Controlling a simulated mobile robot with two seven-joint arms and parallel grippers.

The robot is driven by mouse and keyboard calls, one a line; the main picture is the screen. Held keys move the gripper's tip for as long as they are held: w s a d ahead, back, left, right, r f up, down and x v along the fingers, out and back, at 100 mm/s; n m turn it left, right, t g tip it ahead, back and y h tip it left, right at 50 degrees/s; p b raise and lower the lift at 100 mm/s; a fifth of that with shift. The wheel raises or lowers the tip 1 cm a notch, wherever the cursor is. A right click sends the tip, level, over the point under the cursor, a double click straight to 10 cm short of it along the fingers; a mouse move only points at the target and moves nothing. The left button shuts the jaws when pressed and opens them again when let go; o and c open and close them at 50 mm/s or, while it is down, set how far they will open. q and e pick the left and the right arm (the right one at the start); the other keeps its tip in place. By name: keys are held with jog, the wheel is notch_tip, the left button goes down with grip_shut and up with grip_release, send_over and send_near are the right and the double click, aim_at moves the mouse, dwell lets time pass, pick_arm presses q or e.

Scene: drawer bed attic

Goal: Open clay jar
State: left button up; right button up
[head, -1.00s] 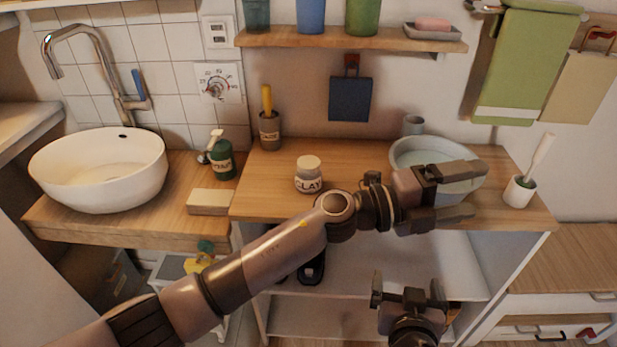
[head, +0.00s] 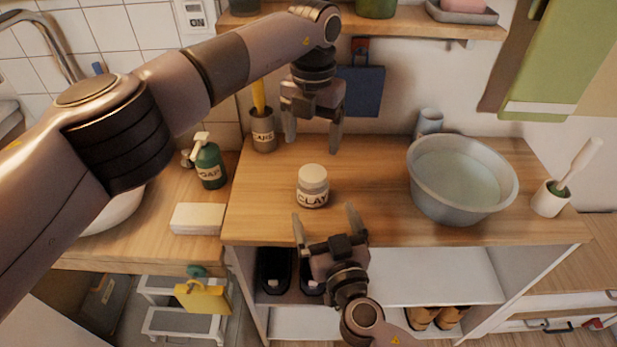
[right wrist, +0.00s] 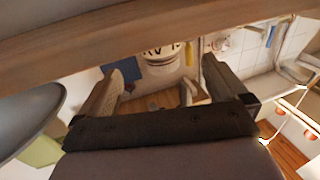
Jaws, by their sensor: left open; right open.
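The clay jar (head: 312,196) stands upright on the wooden countertop, with a pale lid (head: 313,174) on top and a CLAY label facing me. My left gripper (head: 312,145) is open, pointing down above the counter, just behind the jar in the head view. My right gripper (head: 326,212) is open at the counter's front edge, its fingers pointing towards the jar; nothing is between them.
A grey basin (head: 462,215) of water stands right of the jar, with a grey cup (head: 429,122) behind it. A brush holder (head: 549,198) is at the far right. A tool cup (head: 263,132), green soap bottle (head: 209,166) and pale block (head: 197,218) are to the left. A shelf (head: 420,22) hangs above.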

aim_at(317, 196)
pick_arm(q)
jog(key=shift+s, duration=0.2)
pick_arm(e)
jog(key=shift+x, duration=3.25)
pick_arm(q)
jog(key=shift+d, duration=0.1)
pick_arm(e)
jog(key=shift+r, duration=0.1)
